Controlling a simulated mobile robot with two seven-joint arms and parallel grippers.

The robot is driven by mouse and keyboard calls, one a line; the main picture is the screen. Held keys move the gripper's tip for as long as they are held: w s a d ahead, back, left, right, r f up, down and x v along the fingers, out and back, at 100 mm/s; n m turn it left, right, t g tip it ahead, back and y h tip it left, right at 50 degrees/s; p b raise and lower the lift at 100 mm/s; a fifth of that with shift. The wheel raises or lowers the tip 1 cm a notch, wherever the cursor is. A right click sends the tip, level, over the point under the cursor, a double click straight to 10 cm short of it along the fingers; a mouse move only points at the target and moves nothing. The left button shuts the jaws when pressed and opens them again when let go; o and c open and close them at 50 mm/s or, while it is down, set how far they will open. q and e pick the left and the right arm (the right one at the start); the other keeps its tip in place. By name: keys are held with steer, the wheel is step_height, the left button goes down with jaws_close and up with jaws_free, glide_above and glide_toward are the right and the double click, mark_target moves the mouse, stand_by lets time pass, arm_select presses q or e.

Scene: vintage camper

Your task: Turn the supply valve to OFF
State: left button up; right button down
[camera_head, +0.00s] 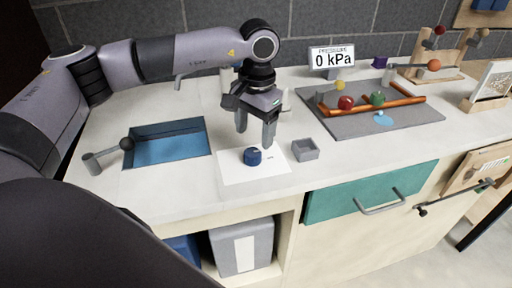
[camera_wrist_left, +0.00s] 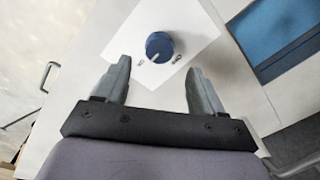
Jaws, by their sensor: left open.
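A blue round knob (camera_head: 252,157), which looks like the supply valve, sits on a white sheet (camera_head: 235,174) on the counter. In the left wrist view the knob (camera_wrist_left: 160,44) has a pale pointer aimed toward the small mark at its lower left. A second small mark lies at its lower right; I cannot read either. My left gripper (camera_head: 255,138) is open and empty, fingers pointing down just above and behind the knob. In the left wrist view the knob is beyond the fingertips (camera_wrist_left: 159,66), between their lines and apart from them. My right gripper is not in view.
A display (camera_head: 332,60) reads "0 kPa". A small grey open box (camera_head: 305,150) stands right of the sheet. A blue-floored recess (camera_head: 168,147) and a ball-ended lever (camera_head: 108,155) are at left. A grey mat (camera_head: 420,116) with coloured balls and rails is at right.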

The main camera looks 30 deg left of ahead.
mark_target(254, 152)
arm_select(q)
step_height(254, 152, down, 6)
steer(key=shift+a+r+p, duration=0.1)
steer(key=shift+p, duration=0.2)
steer(key=c, duration=1.1)
